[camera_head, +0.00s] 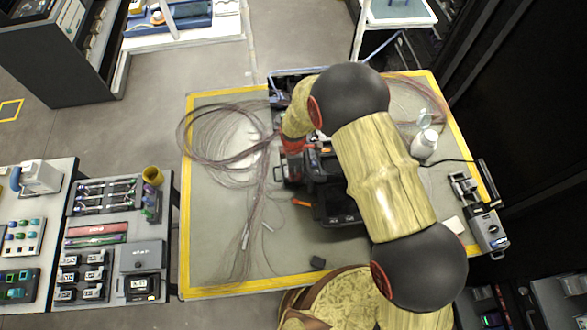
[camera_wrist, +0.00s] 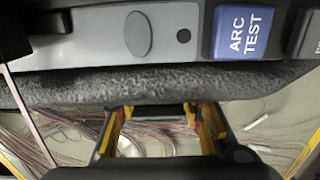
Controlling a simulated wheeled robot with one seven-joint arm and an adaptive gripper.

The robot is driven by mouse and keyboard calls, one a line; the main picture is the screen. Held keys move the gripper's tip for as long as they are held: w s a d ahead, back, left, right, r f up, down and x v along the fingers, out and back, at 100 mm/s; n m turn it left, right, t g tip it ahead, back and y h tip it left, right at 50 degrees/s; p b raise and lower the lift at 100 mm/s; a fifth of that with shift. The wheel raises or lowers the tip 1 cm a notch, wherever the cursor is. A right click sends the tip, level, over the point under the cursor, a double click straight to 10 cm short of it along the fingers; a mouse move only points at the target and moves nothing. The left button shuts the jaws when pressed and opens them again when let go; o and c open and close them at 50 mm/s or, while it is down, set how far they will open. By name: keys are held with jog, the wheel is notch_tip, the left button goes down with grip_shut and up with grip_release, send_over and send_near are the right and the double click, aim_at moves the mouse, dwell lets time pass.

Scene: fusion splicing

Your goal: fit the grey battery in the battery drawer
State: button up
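My gripper (camera_wrist: 160,116) shows at the bottom of the wrist view, its two yellow-and-dark fingers spread apart. A dark strip lies between the fingertips; I cannot tell whether it is held or lies beyond them. The fingers are just below the lower edge of the splicer (camera_wrist: 290,90), whose grey panel carries a blue ARC TEST button. In the head view the dark splicer (camera_head: 335,208) stands mid-table, partly hidden by my arm. I cannot make out the battery drawer or identify the grey battery for certain.
The yellow-bordered mat (camera_head: 215,270) carries loops of thin fibre (camera_head: 225,140) at the left. A white bottle (camera_head: 424,144) stands at the right, and a small grey device (camera_head: 488,232) sits at the right edge. Racks of parts (camera_head: 110,240) stand left of the table. The mat's front left is fairly clear.

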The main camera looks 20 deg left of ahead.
jog(key=o, duration=0.4)
jog(key=shift+o, duration=0.2)
notch_tip(320, 180, up, 12)
dwell(0.5)
dwell(0.6)
